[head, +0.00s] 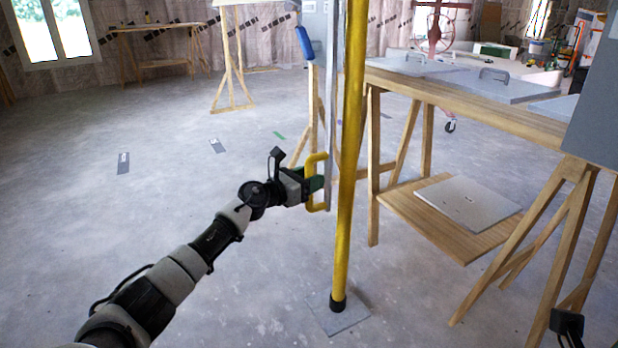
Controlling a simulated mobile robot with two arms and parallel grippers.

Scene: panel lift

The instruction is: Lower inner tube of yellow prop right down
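The yellow prop (348,200) stands upright right of centre. Its black-tipped foot is on a grey square plate (338,318) on the floor, and its top is out of view. Just left of it hangs a narrow silver upright strip (331,90) with a yellow loop handle (310,204). I cannot tell whether this strip is the prop's inner tube. My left gripper (317,181), with green finger pads, is at the loop handle and appears shut on its bar. Only a black part, apparently of my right gripper (567,323), shows at the bottom right; its fingers are hidden.
A wooden trestle bench (480,98) stands close on the right, with grey handled panels (505,84) on top and another panel (467,203) on its lower shelf. A grey panel (596,110) cuts in at the right edge. The floor at left is mostly clear.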

